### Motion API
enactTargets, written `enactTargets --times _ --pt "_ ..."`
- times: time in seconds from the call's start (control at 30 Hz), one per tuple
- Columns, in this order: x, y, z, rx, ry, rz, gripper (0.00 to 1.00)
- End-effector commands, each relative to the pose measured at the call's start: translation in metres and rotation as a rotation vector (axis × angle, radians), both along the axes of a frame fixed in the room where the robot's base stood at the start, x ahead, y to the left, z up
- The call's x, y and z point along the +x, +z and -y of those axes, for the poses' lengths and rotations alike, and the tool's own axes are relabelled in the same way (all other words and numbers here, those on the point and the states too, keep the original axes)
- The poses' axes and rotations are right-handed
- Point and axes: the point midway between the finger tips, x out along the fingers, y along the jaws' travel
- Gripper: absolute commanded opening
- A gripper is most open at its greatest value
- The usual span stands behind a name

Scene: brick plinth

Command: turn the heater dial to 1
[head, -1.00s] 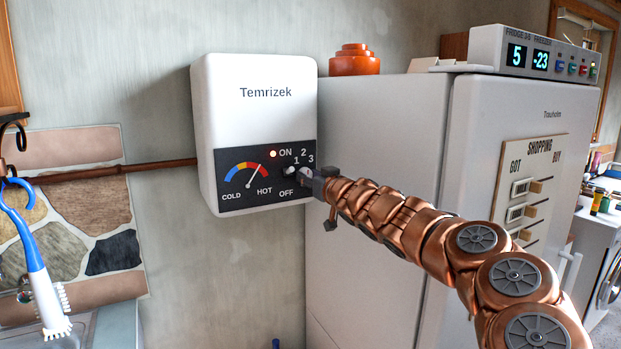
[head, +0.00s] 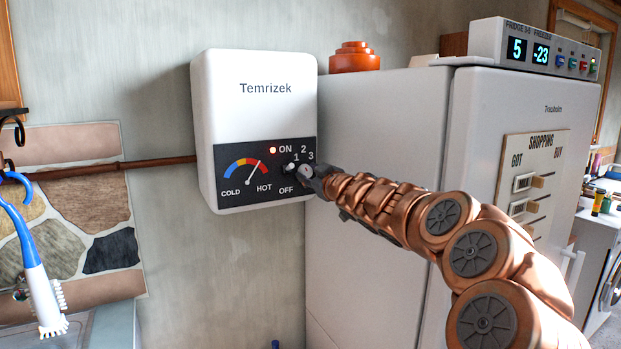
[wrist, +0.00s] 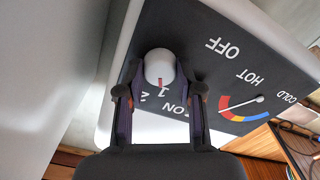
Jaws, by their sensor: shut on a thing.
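The heater (head: 255,75) is a white wall box marked Temrizek with a dark control panel (head: 235,200). Its dial (wrist: 160,66) is a round white knob with a red mark. In the wrist view, which shows the panel upside down, the red mark points at the numeral 1, with 2 beside it. My gripper (wrist: 160,78) has one finger on each side of the dial and is shut on it. In the head view my gripper (head: 303,173) hides most of the dial. A red lamp (head: 272,150) glows beside ON. The gauge needle (head: 255,171) leans toward HOT.
A white fridge (head: 375,230) stands just right of the heater, behind my arm. An orange pot (head: 354,58) sits on top of it. A copper pipe (head: 150,165) enters the heater from the left. A blue-and-white brush (head: 35,270) hangs at the far left.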

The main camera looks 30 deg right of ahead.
Motion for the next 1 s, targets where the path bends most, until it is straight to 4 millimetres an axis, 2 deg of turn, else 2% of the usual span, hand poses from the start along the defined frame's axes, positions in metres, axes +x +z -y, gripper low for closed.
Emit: enactTargets --times 0.4,1.0 --pt "0.0000 -0.0021 0.0007 -0.256 0.000 -0.024 0.01" --pt "0.0000 -0.0004 0.0001 -0.325 0.000 -0.029 0.01"
